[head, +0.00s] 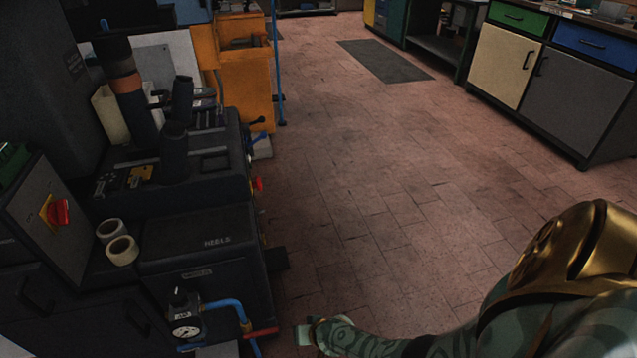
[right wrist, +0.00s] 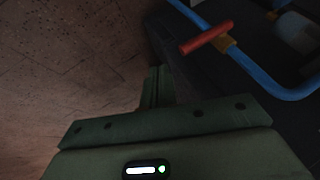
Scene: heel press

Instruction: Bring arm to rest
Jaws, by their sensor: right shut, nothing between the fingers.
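My right arm comes in from the lower right of the head view. Its gripper (head: 303,335) is low beside the dark heel press (head: 205,240), just right of the red valve handle (head: 262,332). A small gap shows between the gripper and the handle. In the right wrist view the fingers (right wrist: 157,82) are together and empty, and the red handle (right wrist: 206,39) on its blue pipe (right wrist: 262,75) lies beyond them, apart from them. My left gripper is not in view.
A pressure gauge (head: 186,331) sits at the press front. Two tape rolls (head: 122,250) stand near a red knob (head: 59,212). An orange cabinet (head: 246,85) is behind. Tiled floor (head: 370,190) is open to the right, up to the workbench (head: 550,85).

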